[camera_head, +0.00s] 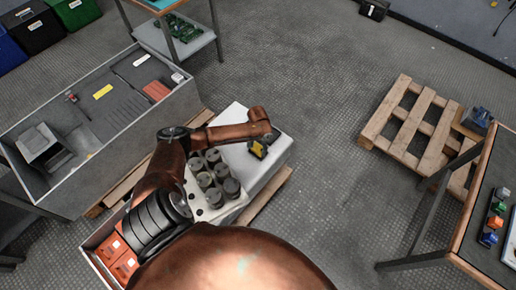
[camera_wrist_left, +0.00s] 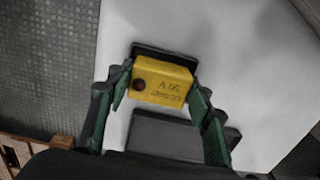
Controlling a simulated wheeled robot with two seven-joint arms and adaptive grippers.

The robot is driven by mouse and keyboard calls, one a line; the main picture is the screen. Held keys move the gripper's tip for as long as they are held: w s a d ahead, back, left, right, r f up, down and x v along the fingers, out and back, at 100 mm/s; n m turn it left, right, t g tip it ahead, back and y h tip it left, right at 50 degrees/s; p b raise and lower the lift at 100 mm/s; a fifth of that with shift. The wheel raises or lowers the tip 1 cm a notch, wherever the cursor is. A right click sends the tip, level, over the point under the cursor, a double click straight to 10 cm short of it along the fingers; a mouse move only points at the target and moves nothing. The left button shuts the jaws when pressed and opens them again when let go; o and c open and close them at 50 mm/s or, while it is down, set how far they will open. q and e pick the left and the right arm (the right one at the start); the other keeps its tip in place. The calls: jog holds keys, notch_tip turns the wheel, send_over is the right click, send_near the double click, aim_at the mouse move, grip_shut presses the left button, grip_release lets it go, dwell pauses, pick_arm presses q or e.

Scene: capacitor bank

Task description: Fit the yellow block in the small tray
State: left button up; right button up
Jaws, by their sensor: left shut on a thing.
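My left gripper (camera_head: 262,145) reaches over the white work surface and is shut on the yellow block (camera_head: 257,148). In the left wrist view the yellow block (camera_wrist_left: 163,80) sits between the two green-padded fingers of the gripper (camera_wrist_left: 162,92). It has dark print reading 50 V and a dark red round spot on one end. A black edge (camera_wrist_left: 165,51) shows just behind the block; it may be the small tray, mostly hidden by the block. I cannot tell whether the block is inside it or above it. My right gripper is not in view.
Several grey cylinders (camera_head: 213,178) stand in a white holder left of the gripper. A large grey bin (camera_head: 60,190) with parts is at the left. A wooden pallet (camera_head: 415,120) and a table (camera_head: 495,262) with small coloured blocks are at the right.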

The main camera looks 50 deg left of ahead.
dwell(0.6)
pick_arm(q)
jog(key=o, duration=1.4)
notch_tip(320, 180, up, 12)
jog(key=shift+f, duration=0.1)
notch_tip(320, 180, down, 12)
jog(key=shift+r, duration=0.15)
jog(key=shift+r, duration=0.1)
dwell(0.5)
